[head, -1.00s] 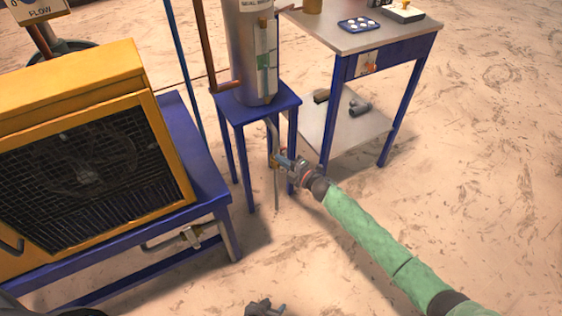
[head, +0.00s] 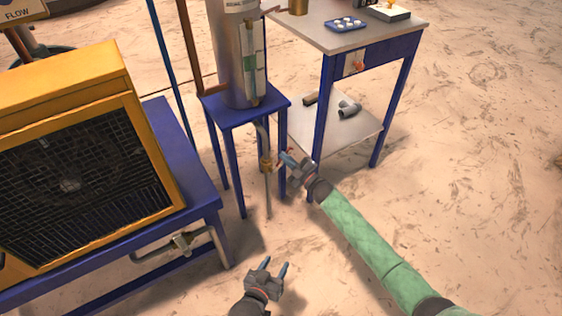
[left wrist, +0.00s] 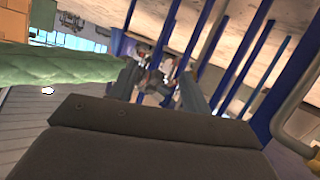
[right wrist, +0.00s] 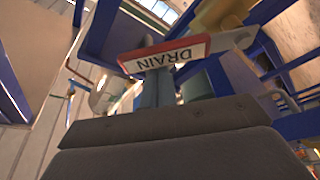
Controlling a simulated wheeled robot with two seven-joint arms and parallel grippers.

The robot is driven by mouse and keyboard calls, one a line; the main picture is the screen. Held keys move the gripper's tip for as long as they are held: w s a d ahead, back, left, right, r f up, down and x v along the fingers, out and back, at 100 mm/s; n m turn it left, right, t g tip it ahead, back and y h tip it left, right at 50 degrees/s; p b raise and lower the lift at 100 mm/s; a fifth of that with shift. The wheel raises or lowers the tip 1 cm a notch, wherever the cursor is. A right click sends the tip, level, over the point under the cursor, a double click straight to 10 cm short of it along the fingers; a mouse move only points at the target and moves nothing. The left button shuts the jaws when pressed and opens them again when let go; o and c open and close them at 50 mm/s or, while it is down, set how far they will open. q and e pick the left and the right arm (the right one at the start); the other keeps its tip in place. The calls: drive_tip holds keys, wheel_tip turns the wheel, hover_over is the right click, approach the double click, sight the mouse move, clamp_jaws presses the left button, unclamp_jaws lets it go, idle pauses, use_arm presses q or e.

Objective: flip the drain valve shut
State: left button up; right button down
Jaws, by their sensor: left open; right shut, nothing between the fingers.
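The drain valve (head: 265,163) is a small brass body on the grey pipe below the metal cylinder. In the right wrist view its brass body (right wrist: 217,18) carries a metal lever with a red-edged white DRAIN tag (right wrist: 165,55), lettering upside down. My right gripper (head: 287,157) is shut and empty, its fingertips close to the lever. The tag covers the fingertips in the right wrist view (right wrist: 156,80), so I cannot tell whether they touch. My left gripper (head: 275,266) is open and empty, low over the floor, well apart from the valve.
The cylinder (head: 236,55) stands on a blue stand (head: 273,110) whose legs surround the pipe. A blue table (head: 350,38) with a low shelf is to the right. The yellow caged unit (head: 80,75), on a blue frame with another pipe fitting (head: 182,240), is left. The floor front right is clear.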

use_arm(q)
drive_tip(key=w+r+t+h+b, duration=0.2)
drive_tip(key=r+t, duration=0.8)
drive_tip(key=r, duration=2)
drive_tip(key=shift+w+a+t+b, duration=0.3)
drive_tip(key=shift+w+a+t, duration=0.1)
drive_tip(key=shift+w+a, duration=0.1)
use_arm(e)
drive_tip(key=w+d+f+m+t+h, duration=0.2)
drive_tip(key=f+m, duration=0.4)
drive_tip(key=m, duration=0.7)
drive_tip(key=shift+w+d+f+m+t+h, duration=0.15)
drive_tip(key=shift+w+d+m+t+h, duration=0.2)
drive_tip(key=shift+d+t+h, duration=0.7)
use_arm(q)
drive_tip(key=shift+r, duration=0.1)
use_arm(e)
drive_tip(key=shift+a+t+y, duration=0.2)
drive_tip(key=shift+t+y, duration=0.05)
drive_tip(key=shift+y, duration=0.2)
